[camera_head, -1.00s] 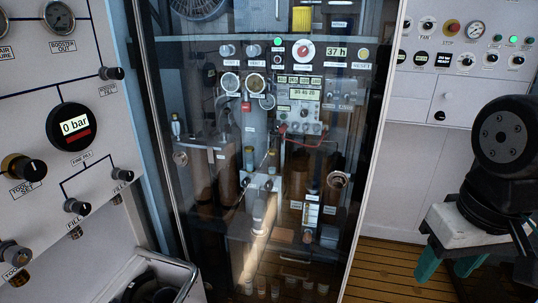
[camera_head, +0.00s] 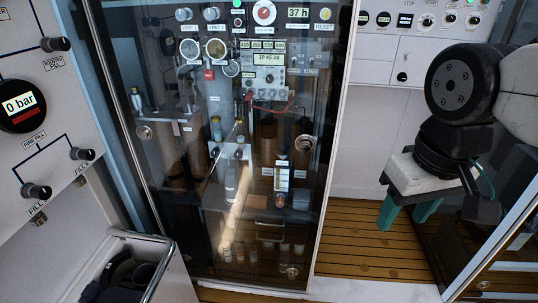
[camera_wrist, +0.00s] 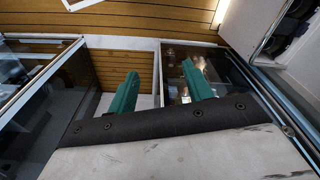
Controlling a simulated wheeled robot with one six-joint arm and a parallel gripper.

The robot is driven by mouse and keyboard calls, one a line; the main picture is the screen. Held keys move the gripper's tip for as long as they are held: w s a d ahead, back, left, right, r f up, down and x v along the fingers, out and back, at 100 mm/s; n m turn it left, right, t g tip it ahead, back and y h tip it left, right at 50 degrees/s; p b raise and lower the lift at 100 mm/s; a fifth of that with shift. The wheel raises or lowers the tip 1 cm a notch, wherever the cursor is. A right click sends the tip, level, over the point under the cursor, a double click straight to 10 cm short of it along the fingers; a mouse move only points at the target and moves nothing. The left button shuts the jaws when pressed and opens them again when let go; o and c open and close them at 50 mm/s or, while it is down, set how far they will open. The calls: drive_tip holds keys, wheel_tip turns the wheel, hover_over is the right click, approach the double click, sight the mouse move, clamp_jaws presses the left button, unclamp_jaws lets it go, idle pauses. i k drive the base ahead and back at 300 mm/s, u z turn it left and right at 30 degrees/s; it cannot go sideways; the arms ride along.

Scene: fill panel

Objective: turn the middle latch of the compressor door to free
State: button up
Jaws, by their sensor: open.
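The compressor door (camera_head: 190,240) is a tall dark glass panel, shut, in the middle of the head view. A round latch (camera_head: 304,143) sits about halfway up its right side. Another round fitting (camera_head: 291,271) is near the bottom right corner, and one more (camera_head: 144,132) is on the left side. Which way the latches are turned is too small to tell. My gripper (camera_head: 406,218) has two teal fingers pointing down, right of the door and well apart from it. The wrist view shows the fingers (camera_wrist: 160,75) spread and empty.
A white panel with gauges and knobs (camera_head: 36,191) stands at the left. A bin with a metal rim (camera_head: 150,237) stands below it, in front of the door's lower left. A glass-sided frame (camera_head: 489,250) is at the lower right. Plank floor (camera_head: 350,240) is clear between door and gripper.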

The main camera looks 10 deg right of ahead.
sight(305, 143)
drive_tip(key=z, duration=1.9)
drive_tip(key=k, duration=1.3)
drive_tip(key=u, duration=1.3)
drive_tip(key=i, duration=0.5)
